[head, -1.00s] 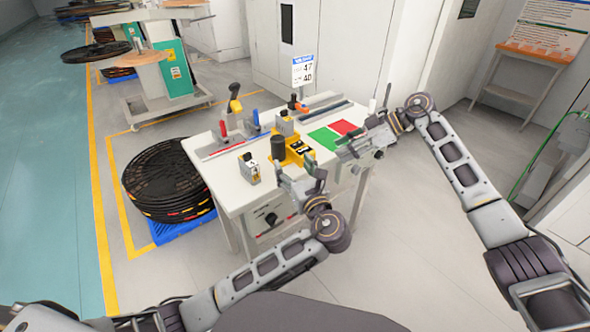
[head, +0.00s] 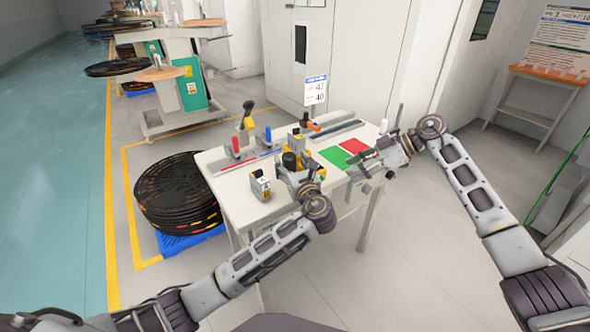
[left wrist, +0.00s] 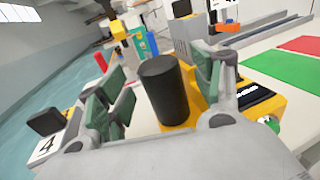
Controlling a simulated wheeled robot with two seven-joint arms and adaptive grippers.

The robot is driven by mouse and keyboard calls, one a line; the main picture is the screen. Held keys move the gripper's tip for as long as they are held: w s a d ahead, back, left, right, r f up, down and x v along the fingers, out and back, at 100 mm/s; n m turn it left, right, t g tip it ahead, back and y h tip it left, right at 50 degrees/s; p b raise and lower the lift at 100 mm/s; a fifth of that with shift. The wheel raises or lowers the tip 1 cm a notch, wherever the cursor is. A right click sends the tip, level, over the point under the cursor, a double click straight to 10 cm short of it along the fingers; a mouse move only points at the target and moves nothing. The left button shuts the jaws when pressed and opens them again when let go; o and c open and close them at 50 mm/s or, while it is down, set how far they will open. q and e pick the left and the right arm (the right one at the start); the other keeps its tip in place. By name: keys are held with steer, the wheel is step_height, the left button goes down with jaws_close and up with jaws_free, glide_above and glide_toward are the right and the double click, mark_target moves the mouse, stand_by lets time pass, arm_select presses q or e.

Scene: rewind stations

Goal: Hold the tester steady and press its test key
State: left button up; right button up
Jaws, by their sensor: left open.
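The yellow tester (head: 304,158) stands on the white table, partly hidden by my left gripper in the head view. Its upright black cylinder (left wrist: 164,90) shows large in the left wrist view, with a dark display (left wrist: 254,95) and a green round key (left wrist: 270,122) on the yellow body at right. My left gripper (head: 299,173) is open; its green-padded fingers (left wrist: 160,88) stand on either side of the cylinder, with a gap visible on the left. My right gripper (head: 367,166) is over the table's right side, right of the tester and apart from it; its finger opening is unclear.
A small numbered device (head: 260,184) stands left of the tester. Fixtures with coloured handles (head: 248,118) line the back. Black reels (head: 178,196) are stacked at left.

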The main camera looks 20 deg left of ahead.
arm_select(q)
steer(key=shift+x, duration=0.8)
steer(key=shift+c, duration=0.3)
steer(key=c, duration=1.2)
steer(key=shift+c, duration=0.7)
arm_select(e)
jaws_close()
